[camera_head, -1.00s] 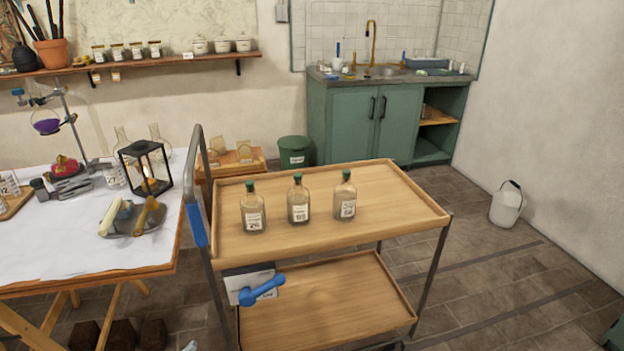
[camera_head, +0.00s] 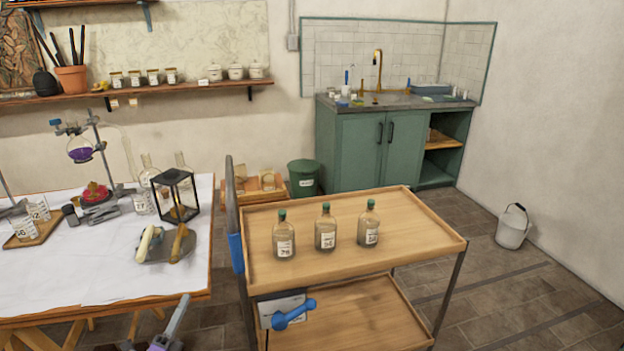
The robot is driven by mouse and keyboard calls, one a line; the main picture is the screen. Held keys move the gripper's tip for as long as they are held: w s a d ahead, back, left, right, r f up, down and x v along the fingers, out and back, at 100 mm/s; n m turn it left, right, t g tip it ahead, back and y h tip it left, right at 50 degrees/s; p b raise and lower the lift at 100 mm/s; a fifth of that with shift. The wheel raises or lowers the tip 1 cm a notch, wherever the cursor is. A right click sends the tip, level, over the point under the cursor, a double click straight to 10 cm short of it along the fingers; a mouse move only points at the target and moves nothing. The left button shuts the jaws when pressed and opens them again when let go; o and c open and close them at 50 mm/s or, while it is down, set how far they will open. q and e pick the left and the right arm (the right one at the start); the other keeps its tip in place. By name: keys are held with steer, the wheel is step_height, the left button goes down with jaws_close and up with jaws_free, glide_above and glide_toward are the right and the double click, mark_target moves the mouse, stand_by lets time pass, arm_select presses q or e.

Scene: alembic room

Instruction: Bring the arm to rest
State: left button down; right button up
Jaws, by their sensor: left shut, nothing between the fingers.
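My left gripper (camera_head: 183,301) shows at the bottom edge, left of the trolley and just in front of the white-covered table (camera_head: 70,285). Its narrow grey fingers point up and are shut with nothing between them. The rest of that arm is cut off by the frame. My right gripper is not in view.
A wooden trolley (camera_head: 420,262) carries three stoppered bottles, the middle one (camera_head: 326,232) labelled like the others. A blue tool (camera_head: 293,313) is at its front. The floor at right is clear around a white bucket (camera_head: 512,229).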

arm_select(q)
step_height(320, 180, up, 20)
steer(key=s+d+n+g+y+p, duration=0.1)
steer(key=n+g+y+p, duration=0.25)
steer(key=n+y, duration=0.4)
steer(key=s+d+f+n+g+y+p, duration=0.15)
steer(key=n+y+p, duration=0.35)
steer(key=n, duration=0.5)
steer(key=s+d+n+g+h+p, duration=0.1)
steer(key=s+d+n+g+p, duration=0.2)
steer(key=s, duration=0.7)
steer(key=s+d+f+n+g+h+p, duration=0.1)
steer(key=s+d+n+g+p, duration=0.2)
steer(key=s, duration=0.8)
steer(key=s+d+n+g+h+p, duration=0.1)
steer(key=s+d+n+g+p, duration=0.2)
steer(key=s+d+g, duration=0.3)
steer(key=s+p, duration=0.1)
steer(key=s, duration=0.3)
steer(key=shift+s+d+f, duration=0.25)
steer(key=shift+s+f, duration=0.05)
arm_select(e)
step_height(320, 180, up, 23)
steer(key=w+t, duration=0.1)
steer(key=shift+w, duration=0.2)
arm_select(q)
steer(key=shift+n, duration=0.25)
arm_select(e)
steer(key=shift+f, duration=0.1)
